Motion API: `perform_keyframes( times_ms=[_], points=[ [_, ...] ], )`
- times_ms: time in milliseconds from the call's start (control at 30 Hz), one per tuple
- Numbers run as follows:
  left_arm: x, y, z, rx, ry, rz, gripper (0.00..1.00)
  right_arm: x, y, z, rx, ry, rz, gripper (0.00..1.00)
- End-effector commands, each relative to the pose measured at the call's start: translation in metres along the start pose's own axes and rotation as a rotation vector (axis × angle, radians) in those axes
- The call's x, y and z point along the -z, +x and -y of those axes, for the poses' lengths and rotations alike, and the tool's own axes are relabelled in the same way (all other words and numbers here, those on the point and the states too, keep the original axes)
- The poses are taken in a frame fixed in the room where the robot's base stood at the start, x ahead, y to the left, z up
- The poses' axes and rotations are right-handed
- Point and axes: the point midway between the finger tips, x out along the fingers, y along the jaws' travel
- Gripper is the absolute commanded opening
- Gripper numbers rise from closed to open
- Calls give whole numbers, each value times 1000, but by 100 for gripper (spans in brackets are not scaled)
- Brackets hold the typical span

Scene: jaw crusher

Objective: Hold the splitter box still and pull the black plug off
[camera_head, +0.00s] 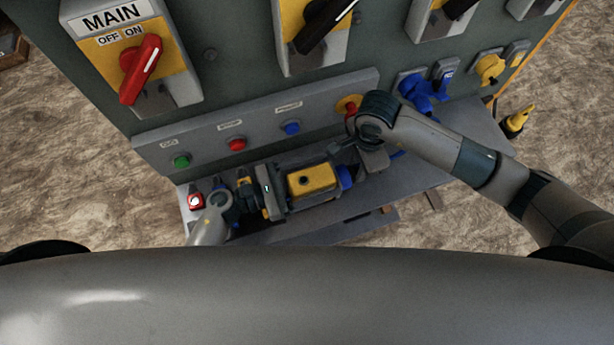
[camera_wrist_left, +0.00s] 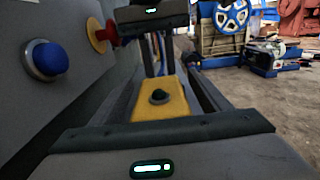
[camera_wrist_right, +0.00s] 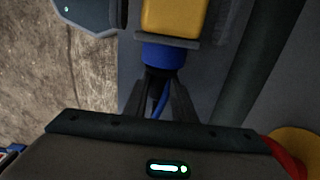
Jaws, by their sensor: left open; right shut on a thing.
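The splitter box (camera_head: 318,176), yellow with a dark knob on top, lies on the grey shelf; it also shows in the left wrist view (camera_wrist_left: 172,106). My left gripper (camera_head: 310,184) is open, its fingers along the two sides of the box, and I cannot tell whether they touch it. A blue socket (camera_head: 345,176) sits on the box's right end and also shows in the right wrist view (camera_wrist_right: 164,56). My right gripper (camera_wrist_right: 155,88) is shut on the black plug (camera_wrist_right: 153,82) at this socket, with a blue cable behind it. The fingers partly hide the plug.
The panel behind the shelf carries green (camera_head: 181,161), red (camera_head: 237,144) and blue (camera_head: 291,127) buttons and a red-yellow switch (camera_head: 349,105). Other plugs stand at the shelf's left end (camera_head: 195,201). Blue connectors (camera_head: 420,90) hang at the right.

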Motion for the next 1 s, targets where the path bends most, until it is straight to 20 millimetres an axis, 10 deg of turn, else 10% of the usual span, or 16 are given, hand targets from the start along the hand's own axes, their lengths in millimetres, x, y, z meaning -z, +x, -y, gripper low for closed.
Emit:
perform_keyframes(
  times_ms=[400, 667, 1000],
  points=[
    [0, 6, 0, 0, 0, 0, 70, 0, 0, 0, 1, 0, 0, 0],
    [0, 6, 0, 0, 0, 0, 11, 0, 0, 0, 1, 0, 0, 0],
    [0, 6, 0, 0, 0, 0, 8, 0, 0, 0, 1, 0, 0, 0]
  ],
)
